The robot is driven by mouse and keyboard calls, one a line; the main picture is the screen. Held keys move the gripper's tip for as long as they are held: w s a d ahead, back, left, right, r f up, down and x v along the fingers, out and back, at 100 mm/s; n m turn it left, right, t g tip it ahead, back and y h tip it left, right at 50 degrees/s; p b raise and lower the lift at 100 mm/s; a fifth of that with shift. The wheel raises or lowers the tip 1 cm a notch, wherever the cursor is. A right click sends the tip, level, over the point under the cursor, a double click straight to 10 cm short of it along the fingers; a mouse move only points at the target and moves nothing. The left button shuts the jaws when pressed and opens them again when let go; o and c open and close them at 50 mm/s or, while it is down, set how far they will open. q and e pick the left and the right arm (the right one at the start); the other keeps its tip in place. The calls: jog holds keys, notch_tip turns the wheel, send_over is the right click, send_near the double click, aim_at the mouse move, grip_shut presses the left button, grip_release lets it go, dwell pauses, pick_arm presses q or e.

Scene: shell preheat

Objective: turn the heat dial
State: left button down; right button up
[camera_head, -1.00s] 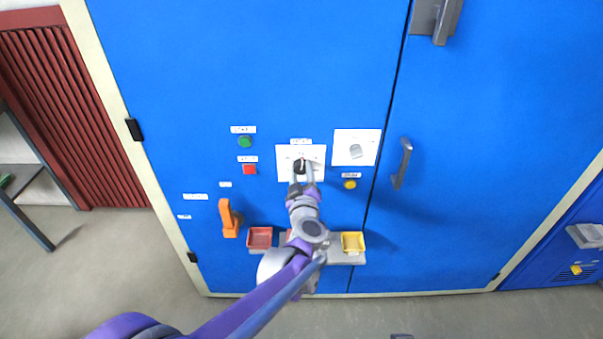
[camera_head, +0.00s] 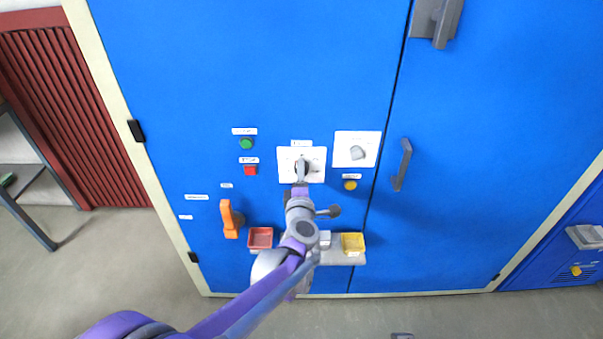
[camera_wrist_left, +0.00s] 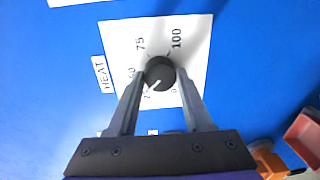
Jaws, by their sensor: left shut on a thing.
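The heat dial (camera_wrist_left: 159,72) is a round black knob with a white pointer mark. It sits on a white scale plate (camera_wrist_left: 195,62) beside a HEAT label (camera_wrist_left: 103,74). The pointer mark points to the lower left in the left wrist view, near a partly covered number. My left gripper (camera_wrist_left: 161,80) is shut on the dial, one finger on each side. In the head view the left gripper (camera_head: 301,169) is at the white plate (camera_head: 316,156) and mostly hides the dial. My right gripper is not in view.
On the blue panel are a second plate with a grey knob (camera_head: 357,153), a yellow button (camera_head: 350,185), a green button (camera_head: 246,144), a red button (camera_head: 250,170) and an orange handle (camera_head: 230,218). Red (camera_head: 260,238) and yellow (camera_head: 352,243) trays sit below. A grey door handle (camera_head: 402,164) is at right.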

pick_arm(q)
jog(key=shift+f+n+t+h+p, duration=0.15)
jog(key=shift+n+p, duration=0.6)
jog(key=shift+n, duration=2.95)
jog(key=shift+n+t+h+p, duration=0.25)
jog(key=shift+n+p, duration=0.5)
jog(key=shift+n, duration=2.95)
jog(key=shift+c, duration=1.6)
grip_release()
jog(key=shift+a, duration=0.1)
jog(key=s, duration=1.1)
jog(key=shift+a+b, duration=0.3)
jog(key=shift+a, duration=0.05)
